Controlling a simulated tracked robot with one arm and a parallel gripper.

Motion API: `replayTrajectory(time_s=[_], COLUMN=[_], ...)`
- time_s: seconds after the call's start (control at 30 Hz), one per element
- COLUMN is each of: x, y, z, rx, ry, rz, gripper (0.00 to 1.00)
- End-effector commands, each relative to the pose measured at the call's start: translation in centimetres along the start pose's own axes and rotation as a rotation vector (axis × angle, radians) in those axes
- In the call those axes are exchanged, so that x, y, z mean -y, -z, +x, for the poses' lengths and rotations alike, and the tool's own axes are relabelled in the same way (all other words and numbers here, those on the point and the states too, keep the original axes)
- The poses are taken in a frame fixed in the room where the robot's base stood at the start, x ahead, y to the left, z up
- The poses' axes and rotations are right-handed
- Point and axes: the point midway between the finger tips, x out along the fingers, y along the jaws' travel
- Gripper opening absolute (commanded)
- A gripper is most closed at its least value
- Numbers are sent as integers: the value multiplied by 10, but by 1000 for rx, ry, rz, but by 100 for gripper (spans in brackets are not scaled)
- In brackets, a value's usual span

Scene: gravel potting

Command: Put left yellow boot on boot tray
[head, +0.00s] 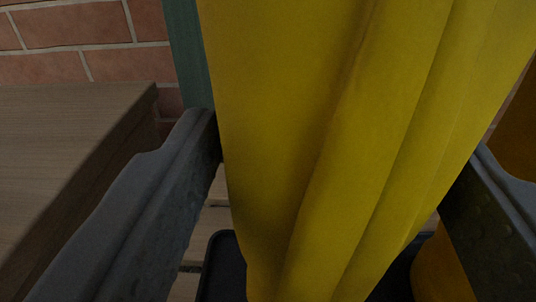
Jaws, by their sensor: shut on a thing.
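A yellow boot (330,130) fills the middle of the head view, its folded shaft upright and close to the camera. My gripper (345,150) is shut on it, with one grey finger at its left side and one at its right. A black tray (226,262) shows low in the view, behind and beneath the boot; whether the boot touches it is hidden. More yellow, seemingly a second boot (437,268), shows at the lower right, partly behind the right finger. The held boot's foot is out of view.
A wooden bench or table top (65,125) stands at the left. Wooden slats (207,232) lie under and beside the tray. A green post (190,55) and a brick wall (75,40) are at the back.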

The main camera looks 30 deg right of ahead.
Motion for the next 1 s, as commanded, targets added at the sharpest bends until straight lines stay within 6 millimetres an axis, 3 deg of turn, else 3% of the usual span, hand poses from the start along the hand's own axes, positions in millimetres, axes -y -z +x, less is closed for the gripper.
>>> replayTrajectory(time_s=[0.33,0.7,0.93,0.97,1.0], x=[5,5,5,4,4], y=[-1,-35,-35,-35,-35], z=[14,14,14,14,14], rx=[-1,-1,-1,0,0], ry=[-2,-2,-1,-2,-2], rz=[0,1,0,0,0], gripper=[0,0,0,68,79])
